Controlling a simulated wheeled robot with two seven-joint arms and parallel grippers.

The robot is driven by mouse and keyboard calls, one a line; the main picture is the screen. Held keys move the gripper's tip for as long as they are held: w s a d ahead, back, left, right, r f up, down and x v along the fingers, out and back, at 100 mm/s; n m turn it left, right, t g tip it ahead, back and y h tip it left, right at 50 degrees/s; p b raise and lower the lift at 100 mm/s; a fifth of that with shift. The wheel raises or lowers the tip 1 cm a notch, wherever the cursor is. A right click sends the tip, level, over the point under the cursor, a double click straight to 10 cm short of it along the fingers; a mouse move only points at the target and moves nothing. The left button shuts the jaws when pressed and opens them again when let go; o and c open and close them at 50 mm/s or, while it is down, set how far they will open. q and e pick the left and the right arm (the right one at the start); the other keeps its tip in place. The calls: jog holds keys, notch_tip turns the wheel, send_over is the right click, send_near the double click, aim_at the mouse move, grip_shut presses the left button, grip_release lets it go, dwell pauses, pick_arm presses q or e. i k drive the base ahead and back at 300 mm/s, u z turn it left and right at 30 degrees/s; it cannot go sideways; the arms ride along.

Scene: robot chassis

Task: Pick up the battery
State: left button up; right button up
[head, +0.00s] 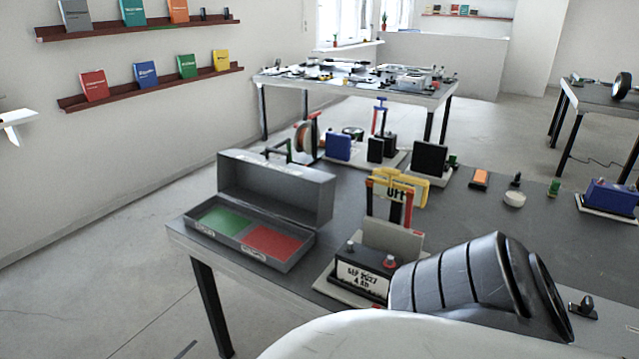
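A black battery (362,275) with a white printed label stands on a pale base plate near the front edge of the grey table. It has a grey terminal and a red terminal on top. A grey panel with a yellow and red-black handle-like frame (398,188) stands just behind it. A dark ribbed cylindrical body and a white rounded surface, which look like parts of me, fill the lower right and cover part of the plate beside the battery. Neither of my grippers shows in the head view.
An open grey case (325,192) with green and red compartments sits on the table's left end. A blue battery-like block (612,197) stands on a tray at right. Several devices stand along the table's back edge. The table (480,210) has bare room at centre right.

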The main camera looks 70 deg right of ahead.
aim_at(370, 270)
jog(key=i, duration=1.65)
jog(key=z, duration=2)
